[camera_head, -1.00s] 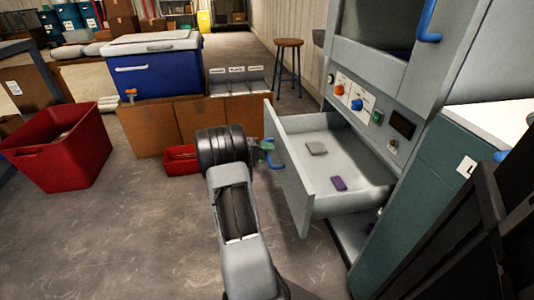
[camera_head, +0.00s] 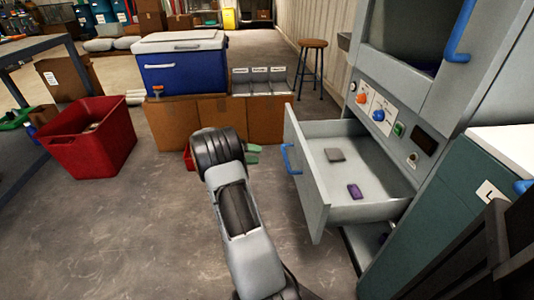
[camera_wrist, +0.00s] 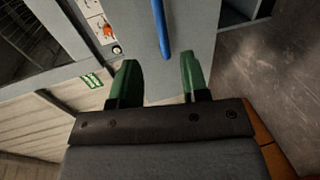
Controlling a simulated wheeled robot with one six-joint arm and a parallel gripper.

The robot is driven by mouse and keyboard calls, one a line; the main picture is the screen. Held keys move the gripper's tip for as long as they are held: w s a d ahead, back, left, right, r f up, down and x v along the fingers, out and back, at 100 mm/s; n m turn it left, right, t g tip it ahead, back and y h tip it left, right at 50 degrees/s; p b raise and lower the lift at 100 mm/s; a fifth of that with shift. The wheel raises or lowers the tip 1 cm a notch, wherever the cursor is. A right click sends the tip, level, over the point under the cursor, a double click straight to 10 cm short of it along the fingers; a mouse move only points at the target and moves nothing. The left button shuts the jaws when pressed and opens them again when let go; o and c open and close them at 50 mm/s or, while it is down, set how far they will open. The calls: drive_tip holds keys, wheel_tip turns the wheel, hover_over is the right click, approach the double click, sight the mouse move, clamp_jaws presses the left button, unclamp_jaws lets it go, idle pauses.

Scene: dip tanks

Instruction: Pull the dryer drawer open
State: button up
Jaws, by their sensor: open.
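The dryer drawer (camera_head: 340,150) stands pulled out from the grey dryer (camera_head: 400,90) at the right. A grey block (camera_head: 334,155) and a purple block (camera_head: 354,191) lie inside it. Its blue handle (camera_head: 289,159) is on the drawer's front and also shows in the wrist view (camera_wrist: 161,28). My gripper (camera_head: 255,155) is left of the handle, open and empty, with a gap between them. In the wrist view its green fingers (camera_wrist: 157,85) are apart and the handle lies beyond their tips.
A red bin (camera_head: 88,145) stands on the floor at the left. A blue cooler (camera_head: 182,65) sits on cardboard boxes (camera_head: 200,122) behind my arm. A stool (camera_head: 312,60) stands farther back. A teal cabinet (camera_head: 440,210) is at the right.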

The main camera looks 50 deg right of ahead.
drive_tip(key=shift+v, duration=1)
drive_tip(key=s+a+r+n+t+y+p, duration=0.3)
drive_tip(key=a+r+t+p, duration=0.2)
drive_tip(key=a+r+p, duration=0.6)
drive_tip(key=s+a+r+n+t+y+p, duration=0.3)
drive_tip(key=s+a+r+t+y+p, duration=0.1)
drive_tip(key=a+r+p, duration=0.7)
drive_tip(key=s+a+r+n+t+y+p, duration=0.3)
drive_tip(key=a+r+t+p, duration=0.3)
drive_tip(key=a+r+p, duration=0.5)
drive_tip(key=a+r, duration=0.3)
drive_tip(key=r, duration=0.3)
drive_tip(key=shift+s+r+n+y, duration=0.3)
drive_tip(key=shift+s+r+y, duration=0.05)
drive_tip(key=shift+s+y, duration=0.05)
drive_tip(key=shift+d, duration=0.1)
